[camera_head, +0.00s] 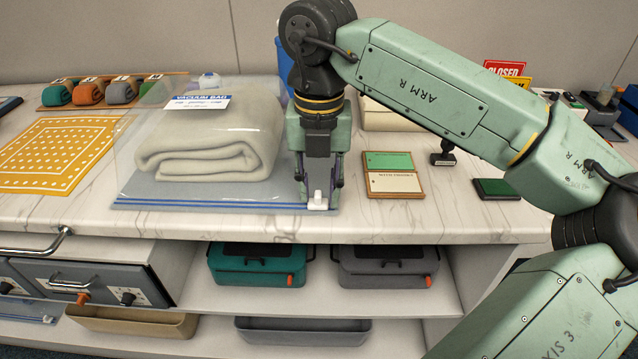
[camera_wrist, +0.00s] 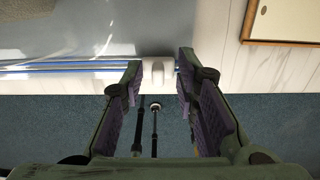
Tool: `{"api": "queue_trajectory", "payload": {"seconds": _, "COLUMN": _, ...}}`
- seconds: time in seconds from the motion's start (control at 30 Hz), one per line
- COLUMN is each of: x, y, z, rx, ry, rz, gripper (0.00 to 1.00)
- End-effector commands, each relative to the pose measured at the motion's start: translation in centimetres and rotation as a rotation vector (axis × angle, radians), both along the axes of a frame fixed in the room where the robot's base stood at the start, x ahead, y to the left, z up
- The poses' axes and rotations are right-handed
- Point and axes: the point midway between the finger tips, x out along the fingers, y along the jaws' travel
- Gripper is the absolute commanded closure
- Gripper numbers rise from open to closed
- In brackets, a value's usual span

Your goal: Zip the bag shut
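The clear vacuum bag (camera_head: 135,185) lies on the counter with a folded cream blanket (camera_head: 215,148) inside. Its blue zip strip (camera_head: 215,204) runs along the front edge and also shows in the wrist view (camera_wrist: 70,67) as two parallel blue lines. The white slider (camera_head: 318,201) is at the strip's right end, near the counter's front edge. My gripper (camera_head: 320,195) points straight down over it.
A wooden-framed green and cream card (camera_head: 390,160) lies right of my gripper. A dark green pad (camera_head: 497,188) and a stamp (camera_head: 444,153) lie farther right. A yellow mat (camera_head: 58,150) is left of the bag. The counter's front edge is just below the zip.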

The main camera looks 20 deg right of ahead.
Motion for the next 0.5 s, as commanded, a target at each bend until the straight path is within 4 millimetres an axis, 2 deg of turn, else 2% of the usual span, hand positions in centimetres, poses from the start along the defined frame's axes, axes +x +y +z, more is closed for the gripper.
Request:
{"api": "queue_trajectory", "payload": {"seconds": 0.33, "x": 0.0, "y": 0.0, "z": 0.3, "rx": 0.000, "ry": -0.001, "rz": 0.000, "gripper": 0.70}}
{"api": "queue_trajectory", "payload": {"seconds": 0.5, "x": 0.1, "y": 0.0, "z": 2.7, "rx": -0.001, "ry": -0.004, "rz": -0.001, "gripper": 0.70}}
